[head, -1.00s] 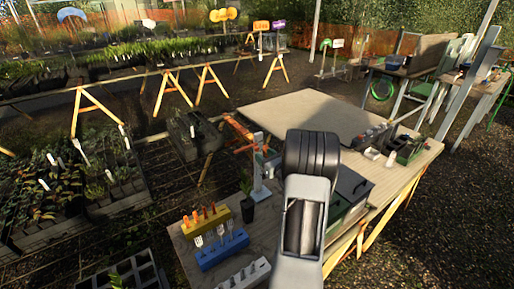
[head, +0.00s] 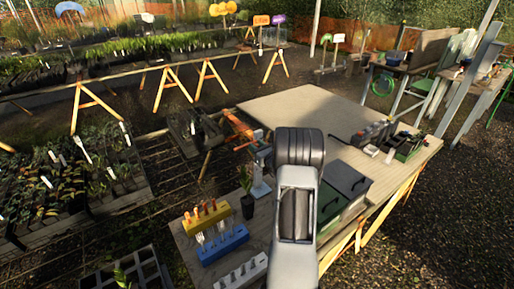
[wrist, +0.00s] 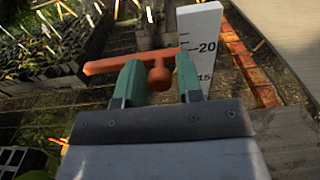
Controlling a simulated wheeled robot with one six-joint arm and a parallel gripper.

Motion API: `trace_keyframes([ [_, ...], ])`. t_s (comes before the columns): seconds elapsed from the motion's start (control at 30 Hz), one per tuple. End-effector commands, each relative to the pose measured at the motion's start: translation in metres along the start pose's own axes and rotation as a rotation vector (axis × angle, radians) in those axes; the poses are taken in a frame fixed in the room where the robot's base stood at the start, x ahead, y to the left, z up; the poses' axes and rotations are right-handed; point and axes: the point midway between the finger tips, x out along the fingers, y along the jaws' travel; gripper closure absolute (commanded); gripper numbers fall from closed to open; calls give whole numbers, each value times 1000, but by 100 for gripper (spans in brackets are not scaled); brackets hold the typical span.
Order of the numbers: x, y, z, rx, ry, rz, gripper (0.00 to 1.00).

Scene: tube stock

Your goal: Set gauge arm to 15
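The gauge is a white upright plate (wrist: 205,22) with black marks, at the right of the wrist view; the numbers 20 and 15 show, with 15 lower and partly hidden. The orange-red gauge arm (wrist: 110,65) lies nearly level across the view, its right end about level with the 20. A round knob (wrist: 158,77) hangs on it. My gripper (wrist: 159,68) has its two green fingers apart, one on each side of the knob, with small gaps seeming to show. In the head view my own arm hides the gripper and most of the gauge; its pale stand (head: 260,190) shows.
A small potted plant (head: 247,203), a yellow rack (head: 207,218) and a blue rack (head: 222,246) stand left of the gauge on the bench. A dark-lidded box (head: 345,182) is to the right. A bare board (head: 300,105) lies behind.

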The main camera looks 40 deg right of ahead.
Motion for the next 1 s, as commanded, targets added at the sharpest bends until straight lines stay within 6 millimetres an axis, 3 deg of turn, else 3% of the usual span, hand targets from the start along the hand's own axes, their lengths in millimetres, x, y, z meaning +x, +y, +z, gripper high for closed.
trace_keyframes([
  [0.33,0,0,0,0,0,0,100],
  [0.67,0,0,-2,0,0,0,100],
  [1.0,0,0,-46,0,0,0,100],
])
